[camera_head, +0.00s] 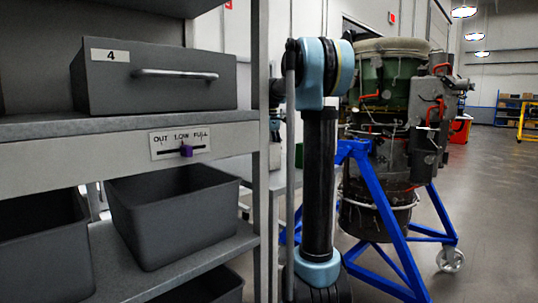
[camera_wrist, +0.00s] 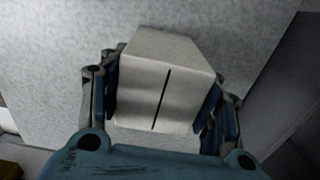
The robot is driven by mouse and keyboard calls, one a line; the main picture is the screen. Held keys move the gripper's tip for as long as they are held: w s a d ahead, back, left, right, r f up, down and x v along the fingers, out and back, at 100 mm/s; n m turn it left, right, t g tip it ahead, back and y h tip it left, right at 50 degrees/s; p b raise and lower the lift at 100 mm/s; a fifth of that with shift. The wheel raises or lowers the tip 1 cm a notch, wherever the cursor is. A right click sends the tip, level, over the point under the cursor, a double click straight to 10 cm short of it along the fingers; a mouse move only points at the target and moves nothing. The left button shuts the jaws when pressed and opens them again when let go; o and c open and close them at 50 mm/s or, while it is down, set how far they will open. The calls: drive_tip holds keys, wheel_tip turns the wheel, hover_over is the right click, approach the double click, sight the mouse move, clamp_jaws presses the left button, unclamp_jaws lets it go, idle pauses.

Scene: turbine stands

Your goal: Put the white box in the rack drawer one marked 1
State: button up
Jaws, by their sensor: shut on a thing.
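In the wrist view, my gripper (camera_wrist: 161,92) is shut on the white box (camera_wrist: 146,104), with a blue-padded finger on each side. The box has a dark line down its near face. A pale speckled surface lies behind the box; I cannot tell whether they touch. In the head view, the grey rack (camera_head: 120,158) fills the left side. It has a grey drawer marked 4 (camera_head: 165,92) with a metal handle. No drawer marked 1 shows. The gripper and the box do not show in the head view.
A label reading OUT LOW FULL (camera_head: 168,139) with a purple slider (camera_head: 186,151) is on the rack's shelf edge. Open grey bins (camera_head: 172,220) sit below. A turbine (camera_head: 395,140) on a blue stand (camera_head: 384,222) stands behind my arm. Floor at the right is clear.

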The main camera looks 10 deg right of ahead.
drive_tip(key=shift+f, duration=0.25)
drive_tip(key=o, duration=1.5)
drive_tip(key=shift+f, duration=0.1)
